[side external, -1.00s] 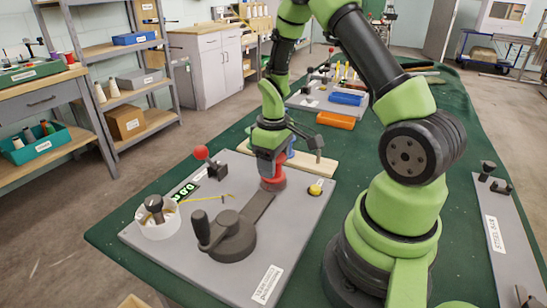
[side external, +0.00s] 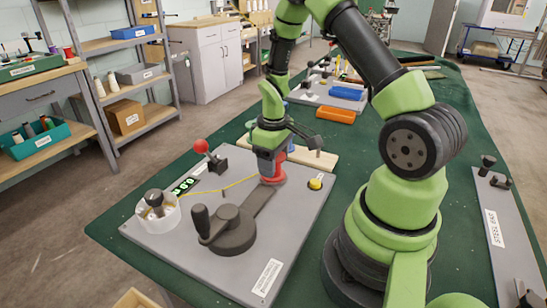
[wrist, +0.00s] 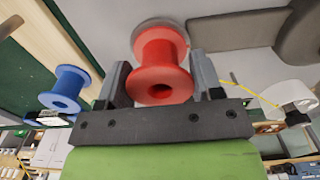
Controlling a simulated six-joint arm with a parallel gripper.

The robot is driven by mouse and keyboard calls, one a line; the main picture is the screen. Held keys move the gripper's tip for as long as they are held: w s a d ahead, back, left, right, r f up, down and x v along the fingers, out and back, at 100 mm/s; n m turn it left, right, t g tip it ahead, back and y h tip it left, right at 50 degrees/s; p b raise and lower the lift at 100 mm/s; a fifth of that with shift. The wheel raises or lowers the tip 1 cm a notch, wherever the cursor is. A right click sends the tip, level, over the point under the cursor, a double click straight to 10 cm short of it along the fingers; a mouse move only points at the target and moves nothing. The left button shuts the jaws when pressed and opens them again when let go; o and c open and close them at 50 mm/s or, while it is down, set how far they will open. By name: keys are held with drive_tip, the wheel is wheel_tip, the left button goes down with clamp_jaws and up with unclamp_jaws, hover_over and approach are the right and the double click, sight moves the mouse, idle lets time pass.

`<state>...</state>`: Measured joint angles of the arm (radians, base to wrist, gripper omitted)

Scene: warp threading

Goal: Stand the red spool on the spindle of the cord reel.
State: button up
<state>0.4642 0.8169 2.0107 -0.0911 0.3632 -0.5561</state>
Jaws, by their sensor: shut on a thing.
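The red spool (side external: 272,178) is upright between my gripper's jaws, at the far end of the dark flat arm of the cord reel (side external: 235,228). My gripper (side external: 268,158) points down and is shut on it. In the wrist view the red spool (wrist: 160,62) sits between the two grey fingers (wrist: 160,80), its far flange in front of a round grey base (wrist: 146,26). The spindle is hidden by the spool. I cannot tell whether the spool rests fully on the base. A yellow cord (side external: 225,187) runs from the white cup (side external: 160,216) toward the spool.
A blue spool (wrist: 68,88) stands on a wooden board behind my gripper. An orange tray (side external: 336,115) lies farther back.

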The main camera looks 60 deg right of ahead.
drive_tip(key=o, duration=0.9)
drive_tip(key=shift+r, duration=0.35)
wheel_tip(320, 180, up, 9)
drive_tip(key=shift+r, duration=0.1)
drive_tip(key=s+a+r+m+t+y, duration=0.1)
drive_tip(key=s+a+r+m+t, duration=0.1)
drive_tip(key=s+a+r, duration=0.3)
drive_tip(key=s+a+r+m+t+y, duration=0.1)
drive_tip(key=s+a+r+t, duration=0.4)
drive_tip(key=a+r, duration=0.5)
drive_tip(key=shift+s+a+r+m, duration=0.2)
drive_tip(key=shift+s+a+m, duration=0.25)
drive_tip(key=shift+s, duration=0.35)
